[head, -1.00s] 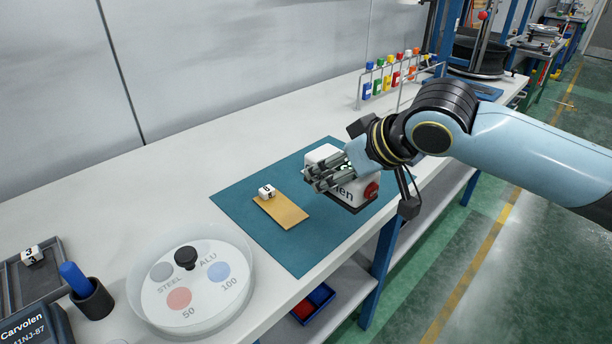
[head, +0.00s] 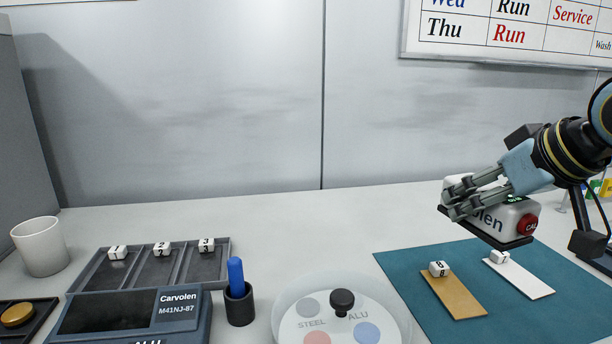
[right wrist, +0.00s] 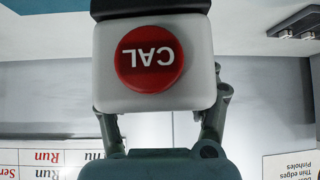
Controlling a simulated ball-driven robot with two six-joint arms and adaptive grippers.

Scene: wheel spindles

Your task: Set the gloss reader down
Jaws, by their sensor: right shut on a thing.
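The gloss reader (head: 496,222) is a white box with a dark base, partial dark lettering and a red CAL button. My right gripper (head: 474,195) is shut on it and holds it, slightly tilted, over the far part of the teal mat (head: 400,268). In the right wrist view the reader (right wrist: 203,70) fills the top middle, its red CAL button facing the camera, with finger links on both sides. My left gripper is not in view.
On the mat lie a tan strip (head: 456,296) and a white strip (head: 526,279), each with a small numbered block. A round clear dish (head: 291,325), a blue-handled tool in a black cup (head: 239,309), a three-slot tray (head: 222,268) and a white cup (head: 40,248) stand to the left.

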